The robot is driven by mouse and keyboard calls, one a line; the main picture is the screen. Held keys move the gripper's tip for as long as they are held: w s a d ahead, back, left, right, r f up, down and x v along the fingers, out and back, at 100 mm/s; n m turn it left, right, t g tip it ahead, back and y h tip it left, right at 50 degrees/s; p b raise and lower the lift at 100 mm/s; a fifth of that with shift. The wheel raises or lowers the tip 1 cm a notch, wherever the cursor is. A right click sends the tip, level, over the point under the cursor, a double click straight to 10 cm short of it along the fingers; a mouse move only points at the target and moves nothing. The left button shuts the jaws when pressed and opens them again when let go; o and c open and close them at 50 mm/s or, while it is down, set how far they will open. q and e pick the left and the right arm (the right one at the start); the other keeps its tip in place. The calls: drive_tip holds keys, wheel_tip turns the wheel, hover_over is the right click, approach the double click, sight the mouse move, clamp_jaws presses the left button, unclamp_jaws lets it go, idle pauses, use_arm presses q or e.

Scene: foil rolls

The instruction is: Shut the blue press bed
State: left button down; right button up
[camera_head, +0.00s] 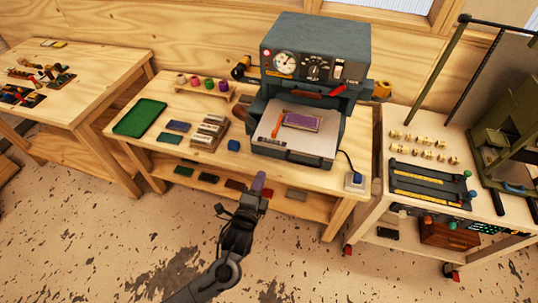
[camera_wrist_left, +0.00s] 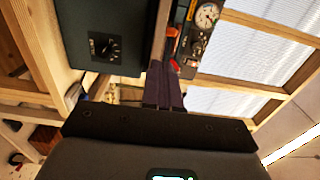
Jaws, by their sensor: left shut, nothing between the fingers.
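The blue-grey press (camera_head: 315,60) stands at the back of the middle bench. Its bed (camera_head: 318,148) sticks out at the front, with a pale top and a dark front edge. A purple plate (camera_head: 303,121) lies on the bed, with an orange-red strip (camera_head: 279,124) at its left. My left gripper (camera_head: 260,179) is shut and empty, in front of and below the bed's front left corner, apart from it in the picture. Its closed fingers (camera_wrist_left: 165,85) also show in the left wrist view, with the press's gauge (camera_wrist_left: 207,14) beyond. My right gripper is not in view.
A blue block (camera_head: 234,145), pale stacked blocks (camera_head: 209,132) and a green tray (camera_head: 140,117) lie left of the press. A power box (camera_head: 354,181) sits at the bench's right front corner. A cart with a dark rack (camera_head: 430,184) stands right. Floor in front is open.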

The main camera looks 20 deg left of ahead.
use_arm(q)
approach(272, 146)
drive_tip(key=w, duration=0.5)
drive_tip(key=shift+a+f, duration=0.1)
drive_tip(key=shift+a, duration=0.3)
drive_tip(key=shift+w+a, duration=0.15)
drive_tip(key=shift+w, duration=0.75)
